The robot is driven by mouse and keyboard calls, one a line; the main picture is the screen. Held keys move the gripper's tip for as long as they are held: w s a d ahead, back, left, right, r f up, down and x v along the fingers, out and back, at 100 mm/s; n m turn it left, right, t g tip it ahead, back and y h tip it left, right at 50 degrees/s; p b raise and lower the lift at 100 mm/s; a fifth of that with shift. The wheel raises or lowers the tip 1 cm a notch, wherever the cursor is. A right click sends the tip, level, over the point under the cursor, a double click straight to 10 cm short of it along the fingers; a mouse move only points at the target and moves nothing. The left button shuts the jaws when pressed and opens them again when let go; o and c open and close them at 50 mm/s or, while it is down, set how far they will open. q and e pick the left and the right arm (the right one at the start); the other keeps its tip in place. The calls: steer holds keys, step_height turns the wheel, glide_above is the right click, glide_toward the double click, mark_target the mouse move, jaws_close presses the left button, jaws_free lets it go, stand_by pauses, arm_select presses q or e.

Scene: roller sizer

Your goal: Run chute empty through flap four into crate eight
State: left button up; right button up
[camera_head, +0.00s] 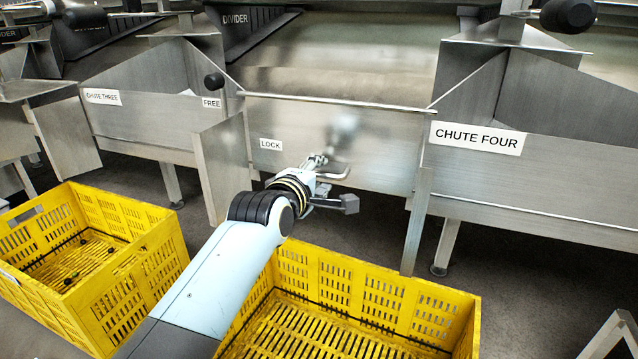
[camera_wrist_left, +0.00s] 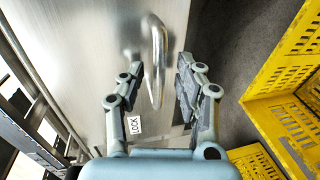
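The flap under chute four (camera_head: 375,145) is a shiny steel plate that looks closed. It has a bent bar handle (camera_head: 337,174) low on its front, and it also shows in the left wrist view (camera_wrist_left: 75,35). My left gripper (camera_head: 331,186) is at the handle. In the left wrist view its fingers (camera_wrist_left: 155,78) are spread, with the handle (camera_wrist_left: 158,60) between them and a gap on each side. A yellow slatted crate (camera_head: 400,285) stands on the floor below the flap, partly behind my arm; its visible inside looks empty. No crate number is readable. My right gripper is out of view.
The chute four label (camera_head: 478,138) is right of the flap; a LOCK label (camera_head: 271,145) is on its left. A second yellow crate (camera_head: 150,245) with several small dark items stands at left. Side plates (camera_head: 222,165) and a support leg (camera_head: 445,245) flank the flap.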

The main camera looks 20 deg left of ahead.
arm_select(q)
steer(key=shift+w, duration=0.2)
jaws_close()
stand_by(0.5)
